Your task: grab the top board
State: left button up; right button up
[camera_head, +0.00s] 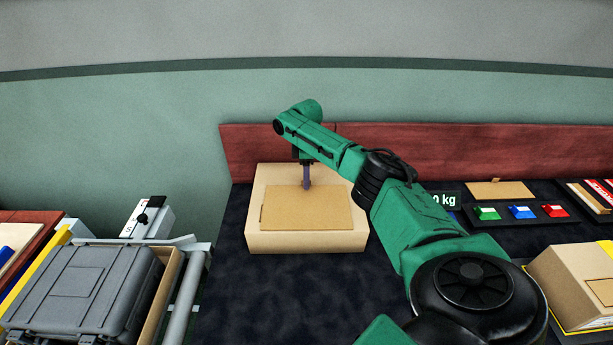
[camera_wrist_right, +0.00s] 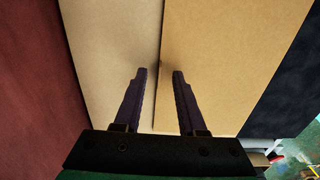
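A thin tan board (camera_head: 306,213) lies flat on top of a pale, block-like box or stack (camera_head: 305,242) on the dark table. My right gripper (camera_head: 307,187) points down at the board's back edge. In the right wrist view the board (camera_wrist_right: 225,50) fills the right side and the paler surface below it (camera_wrist_right: 108,50) the left. My right gripper (camera_wrist_right: 158,73) is open there, with the board's edge line running between its two fingers. I cannot tell whether the fingertips touch anything. My left gripper is not in view.
A dark red wall panel (camera_head: 430,147) stands close behind the stack. A grey case (camera_head: 80,285) sits in a carton at the left. A tray of coloured blocks (camera_head: 520,212) and a cardboard box (camera_head: 575,275) are at the right. The dark tabletop (camera_head: 290,300) is clear in front.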

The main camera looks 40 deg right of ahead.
grip_shut()
dwell(1.4)
